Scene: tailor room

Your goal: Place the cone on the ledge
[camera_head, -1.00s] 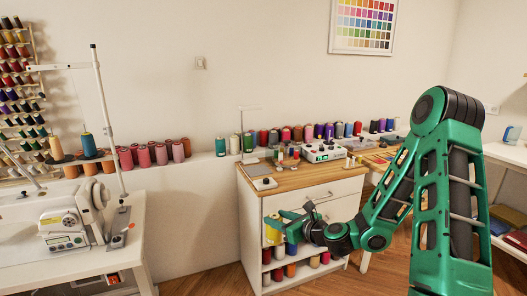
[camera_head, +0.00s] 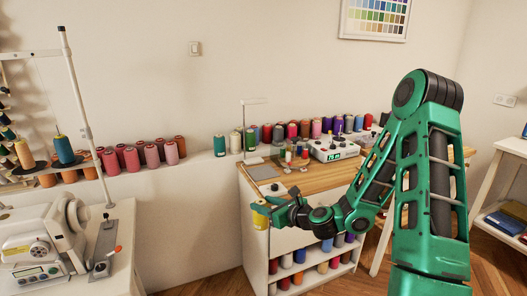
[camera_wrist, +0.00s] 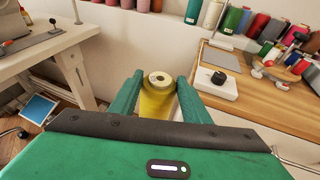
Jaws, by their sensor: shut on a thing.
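The cone is a yellow thread spool (camera_head: 261,214), seen upright at the end of my arm in the head view. In the wrist view the yellow cone (camera_wrist: 158,100) sits between both fingers of my gripper (camera_wrist: 157,98), which is shut on it. In the head view my gripper (camera_head: 270,211) holds it in front of the left front edge of the wooden-topped cabinet. The ledge (camera_head: 205,163) runs along the back wall and carries rows of thread cones. A bare stretch of it shows between the pink cones and the teal cone.
The wooden-topped cabinet (camera_head: 300,184) holds a control box (camera_head: 333,149) and small items. A sewing machine (camera_head: 45,235) stands on a white table at left, with a tall thread stand (camera_head: 80,110). Open floor lies between table and cabinet.

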